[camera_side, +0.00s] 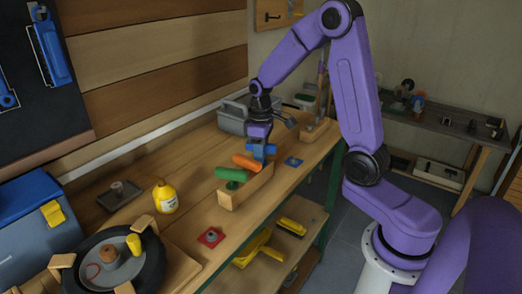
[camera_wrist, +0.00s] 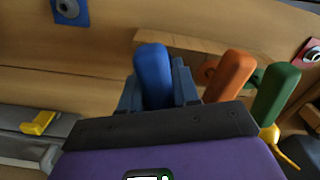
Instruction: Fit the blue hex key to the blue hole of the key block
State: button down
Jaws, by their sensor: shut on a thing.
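The wooden key block (camera_side: 245,190) stands on the workbench in the side view; part of it also shows behind the handles in the wrist view (camera_wrist: 190,40). The blue hex key (camera_wrist: 153,75) has a thick blue handle, and my gripper (camera_side: 262,152) is shut on it. In the wrist view the handle sits between my two fingers. The orange key (camera_side: 246,162) and green key (camera_side: 231,173) have their handles beside it, at the block. The blue key's shaft and the blue hole are hidden, so I cannot tell whether the shaft is in the block.
A blue plate (camera_side: 293,161) lies right of the block and a red plate (camera_side: 211,237) lies in front. A yellow bottle (camera_side: 165,197), a grey tray (camera_side: 119,194) and a dark wheel (camera_side: 110,262) stand left. A grey toolbox (camera_side: 235,117) is behind. Bench between bottle and block is clear.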

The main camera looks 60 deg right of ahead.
jog(key=shift+f, duration=0.45)
jog(key=shift+r, duration=0.6)
jog(key=shift+f, duration=0.4)
dwell(0.5)
jog(key=shift+f, duration=0.15)
jog(key=c, duration=0.8)
grip_release()
